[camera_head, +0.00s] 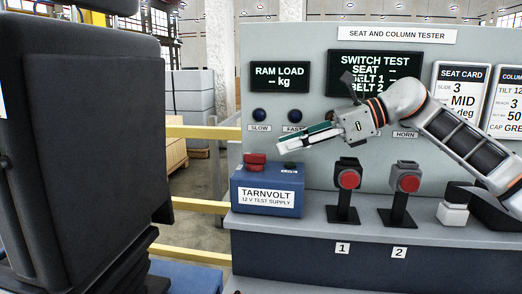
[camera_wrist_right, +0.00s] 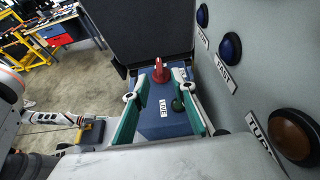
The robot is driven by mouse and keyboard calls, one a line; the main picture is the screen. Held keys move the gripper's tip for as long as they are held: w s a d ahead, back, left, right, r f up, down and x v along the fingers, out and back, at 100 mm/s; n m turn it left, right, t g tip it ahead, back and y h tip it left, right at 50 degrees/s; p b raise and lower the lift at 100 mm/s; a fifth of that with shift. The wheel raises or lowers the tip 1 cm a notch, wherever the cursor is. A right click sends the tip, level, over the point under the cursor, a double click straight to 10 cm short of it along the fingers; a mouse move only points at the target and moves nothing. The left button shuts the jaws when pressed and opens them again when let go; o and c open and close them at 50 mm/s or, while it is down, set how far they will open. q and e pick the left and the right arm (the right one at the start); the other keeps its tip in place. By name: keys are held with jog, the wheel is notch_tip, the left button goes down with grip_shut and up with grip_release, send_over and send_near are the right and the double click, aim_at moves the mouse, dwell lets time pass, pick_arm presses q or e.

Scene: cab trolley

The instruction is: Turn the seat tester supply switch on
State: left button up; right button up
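The blue supply box (camera_head: 267,180), labelled TARNVOLT 12 V TEST SUPPLY, stands at the left end of the bench. Its red switch (camera_head: 254,159) is on top at the left, and also shows in the wrist view (camera_wrist_right: 161,70). A green lamp (camera_wrist_right: 178,104) beside a LIVE label is on the same top; it looks dark. My right gripper (camera_head: 281,147) is above the box, right of the switch. In the wrist view its two teal fingers (camera_wrist_right: 157,88) are spread and empty, with the switch beyond their tips. My left arm shows small at the left there; its fingers are unclear.
The tester panel (camera_head: 320,60) rises behind, with blue SLOW (camera_head: 259,115) and FAST (camera_head: 295,116) buttons. A large black seat (camera_head: 85,130) stands left, with a gap before the bench.

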aim_at(258, 154)
jog(key=x, duration=0.7)
jog(key=shift+a+f+b, duration=0.1)
jog(key=shift+a+b, duration=0.15)
jog(key=shift+b, duration=0.1)
grip_shut()
